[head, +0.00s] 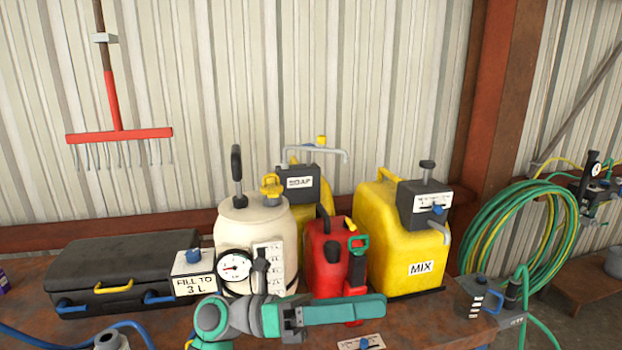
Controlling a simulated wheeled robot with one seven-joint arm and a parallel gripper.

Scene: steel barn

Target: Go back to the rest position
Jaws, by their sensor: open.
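My gripper (345,309) is at the bottom middle of the head view, at the end of my grey and teal arm. Its long teal jaws point to the right and are seen from the side, so the gap between them is hidden. It is open, and I see nothing held in it. It shows in front of the red can (325,262) and the lower part of the white pressure tank (256,222). I cannot tell whether it touches anything.
A rusty workbench (420,330) holds a black case (120,265), a "FILL TO 3 L" box (194,282), a yellow "MIX" can (385,235) and another yellow can (307,190). A green hose coil (490,240) hangs right. A red rake (118,133) hangs on the wall.

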